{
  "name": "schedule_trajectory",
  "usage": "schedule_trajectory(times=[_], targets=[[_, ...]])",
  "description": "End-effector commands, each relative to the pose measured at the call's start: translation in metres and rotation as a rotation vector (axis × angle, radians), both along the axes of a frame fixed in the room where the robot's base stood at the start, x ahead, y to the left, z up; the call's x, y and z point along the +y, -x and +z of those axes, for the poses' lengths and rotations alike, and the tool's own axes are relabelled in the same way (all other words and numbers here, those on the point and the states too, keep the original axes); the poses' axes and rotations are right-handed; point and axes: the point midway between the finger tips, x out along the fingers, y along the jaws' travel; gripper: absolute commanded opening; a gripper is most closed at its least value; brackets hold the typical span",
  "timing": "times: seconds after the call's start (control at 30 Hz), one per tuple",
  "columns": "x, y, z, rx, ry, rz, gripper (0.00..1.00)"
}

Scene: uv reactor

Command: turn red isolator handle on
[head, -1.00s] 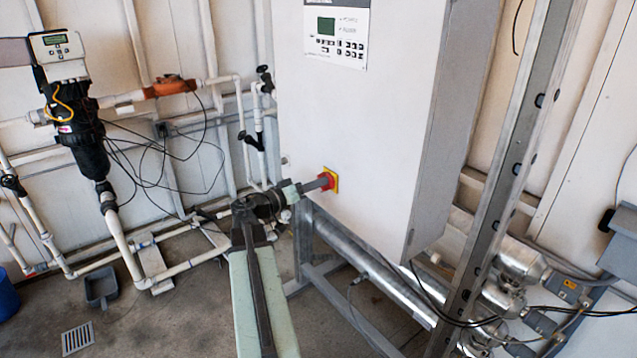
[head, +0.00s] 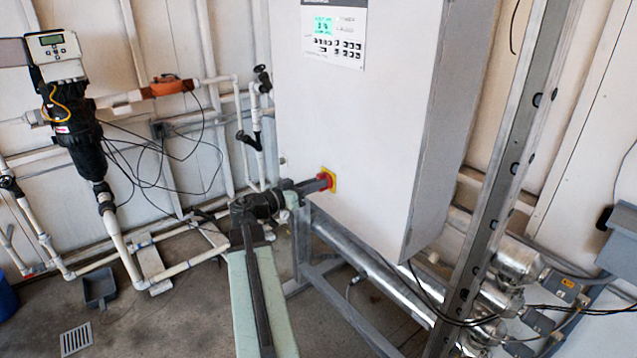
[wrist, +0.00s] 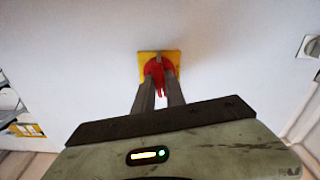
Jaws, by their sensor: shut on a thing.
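The red isolator handle (head: 325,179) sits on a yellow square plate (head: 334,178) on the front of the white cabinet (head: 350,120). My gripper (head: 317,184) reaches it from the left in the head view. In the wrist view the red handle (wrist: 158,75) lies between the two grey fingers of my gripper (wrist: 160,84), in front of the yellow plate (wrist: 145,58). The fingers are shut on the handle and partly hide it. The cabinet's display (head: 323,26) is lit bright cyan.
White pipes (head: 185,266) and a black filter unit (head: 75,130) stand to the left. A metal upright (head: 505,170) and shiny steel cylinders (head: 515,262) stand at the right. A grey frame (head: 318,270) is below the cabinet.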

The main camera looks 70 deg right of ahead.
Motion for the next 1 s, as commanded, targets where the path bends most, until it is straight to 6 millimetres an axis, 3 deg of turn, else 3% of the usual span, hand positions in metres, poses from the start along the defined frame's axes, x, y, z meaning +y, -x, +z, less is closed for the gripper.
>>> schedule_trajectory(times=[0.4, 0.93, 0.97, 1.0], targets=[[0.0021, 0.0022, 0.0001, -0.160, 0.101, -0.005, 0.00], [0.0020, 0.0032, 0.0001, -0.182, 0.116, -0.007, 0.00], [0.0019, 0.0032, 0.0001, -0.182, 0.116, -0.007, 0.18], [0.0019, 0.0031, 0.0002, -0.182, 0.116, -0.007, 0.29]])
